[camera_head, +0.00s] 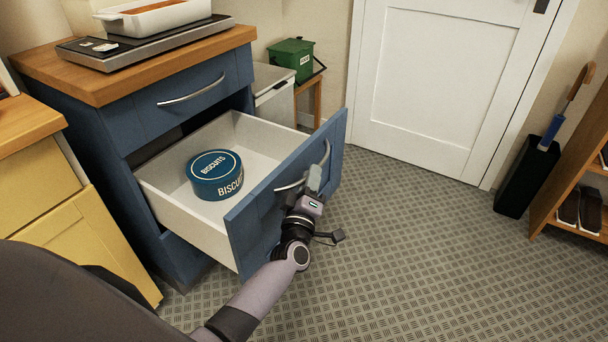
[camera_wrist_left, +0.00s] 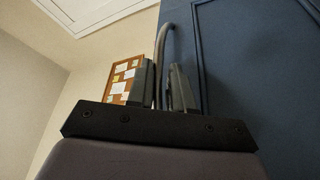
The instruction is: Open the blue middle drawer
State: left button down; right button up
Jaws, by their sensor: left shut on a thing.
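The blue middle drawer (camera_head: 190,225) is pulled well out of the blue cabinet (camera_head: 130,118). A round blue biscuit tin (camera_head: 214,165) sits inside it on the white bottom. My left gripper (camera_head: 312,180) is at the drawer's front, shut on its curved metal handle (camera_head: 326,152). In the left wrist view, the handle (camera_wrist_left: 163,50) runs up between the two fingers (camera_wrist_left: 163,85), beside the blue drawer front (camera_wrist_left: 255,70). My right gripper is not in view.
The top drawer (camera_head: 190,95) is closed. A tray with a white dish (camera_head: 150,22) stands on the wooden top. A yellow cabinet (camera_head: 85,240) is at left. Patterned floor (camera_head: 400,240) is free towards the white door (camera_head: 435,85). A black umbrella stand (camera_head: 525,180) and shoe shelf (camera_head: 575,180) are at right.

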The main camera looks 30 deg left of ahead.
pick_arm(q)
jog(key=shift+s+d, duration=0.1)
jog(key=shift+d, duration=0.3)
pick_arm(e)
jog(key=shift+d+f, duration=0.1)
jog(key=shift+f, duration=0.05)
pick_arm(q)
jog(key=c, duration=1.1)
grip_release()
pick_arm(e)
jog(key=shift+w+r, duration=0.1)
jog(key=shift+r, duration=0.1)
